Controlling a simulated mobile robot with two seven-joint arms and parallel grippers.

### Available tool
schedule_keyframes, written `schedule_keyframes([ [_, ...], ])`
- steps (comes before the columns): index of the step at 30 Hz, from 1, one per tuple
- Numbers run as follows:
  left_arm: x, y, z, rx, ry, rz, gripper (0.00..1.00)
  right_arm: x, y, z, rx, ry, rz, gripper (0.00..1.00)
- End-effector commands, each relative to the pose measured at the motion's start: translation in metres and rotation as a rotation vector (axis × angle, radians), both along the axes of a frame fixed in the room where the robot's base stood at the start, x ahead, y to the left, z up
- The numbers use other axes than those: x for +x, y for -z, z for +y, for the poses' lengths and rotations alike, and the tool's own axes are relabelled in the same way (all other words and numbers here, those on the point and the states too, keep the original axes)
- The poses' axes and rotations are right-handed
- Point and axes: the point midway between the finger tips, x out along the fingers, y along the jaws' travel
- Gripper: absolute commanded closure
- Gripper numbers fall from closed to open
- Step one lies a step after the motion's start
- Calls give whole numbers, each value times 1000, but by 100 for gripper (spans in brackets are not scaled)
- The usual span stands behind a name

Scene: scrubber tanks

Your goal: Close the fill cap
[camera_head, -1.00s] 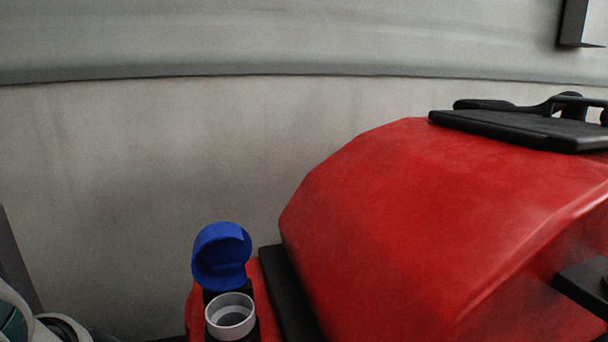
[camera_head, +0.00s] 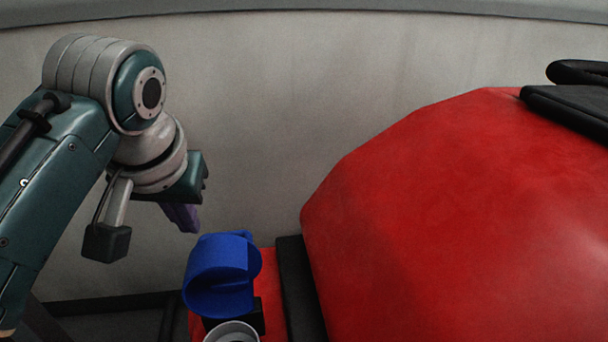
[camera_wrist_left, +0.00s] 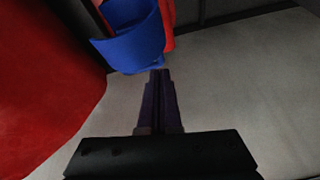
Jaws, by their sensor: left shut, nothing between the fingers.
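The blue fill cap (camera_head: 216,277) stands open, tilted up on its hinge behind the grey fill neck (camera_head: 232,333), which the lower picture edge cuts off. My left gripper (camera_head: 190,220) is just behind and above the cap in the head view, its purple fingers shut and empty. In the left wrist view the shut fingers (camera_wrist_left: 160,80) point at the lower edge of the cap (camera_wrist_left: 132,40), close to it; I cannot tell whether they touch. The fill neck is hidden in the wrist view. My right gripper is not in view.
The large red scrubber body (camera_head: 450,220) fills the right side, with a black strip (camera_head: 301,290) between it and the fill port. A black part (camera_head: 575,105) sits on top of the body. A grey wall (camera_head: 290,110) stands behind. The space above the cap is free.

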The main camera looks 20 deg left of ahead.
Motion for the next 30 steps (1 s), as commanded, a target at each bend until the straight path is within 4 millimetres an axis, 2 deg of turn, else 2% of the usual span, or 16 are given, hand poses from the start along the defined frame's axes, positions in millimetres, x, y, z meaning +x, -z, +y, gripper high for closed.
schedule_keyframes([
  [9, 54, -7, 2, -55, -132, -30, 100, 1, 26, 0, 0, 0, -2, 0],
  [16, 70, -10, 1, -74, -170, -34, 100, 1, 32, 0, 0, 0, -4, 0],
  [20, 74, 6, 5, -73, -171, -32, 100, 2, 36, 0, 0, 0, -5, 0],
  [30, 95, 63, 19, -73, -169, -34, 100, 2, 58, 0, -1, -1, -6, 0],
])
